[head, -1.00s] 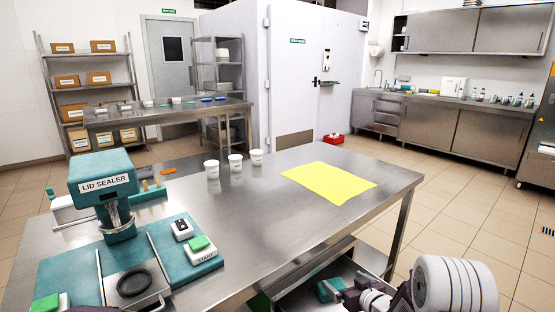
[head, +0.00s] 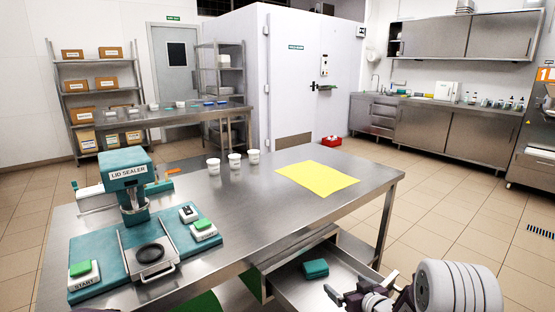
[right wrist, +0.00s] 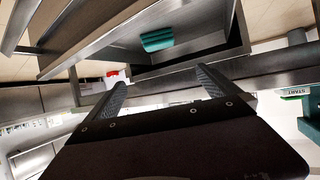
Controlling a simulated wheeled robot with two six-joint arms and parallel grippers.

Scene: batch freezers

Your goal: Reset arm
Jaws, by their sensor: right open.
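My right gripper (head: 342,296) is at the bottom right of the head view, in front of an open metal drawer (head: 345,262) under the steel table. Its jaws are open, and nothing shows between them. In the right wrist view, the two dark fingers (right wrist: 163,84) stand wide apart. A small teal block-like item (head: 315,269) lies in the drawer, apart from the gripper. It also shows beyond the fingertips in the right wrist view (right wrist: 163,38). My left gripper is in neither view.
The steel table (head: 270,210) holds a teal lid sealer (head: 128,178), three white cups with the middle one central (head: 234,161), and a yellow sheet (head: 318,179). The white cold-room (head: 290,80) stands behind. Tiled floor (head: 440,215) is free to the right.

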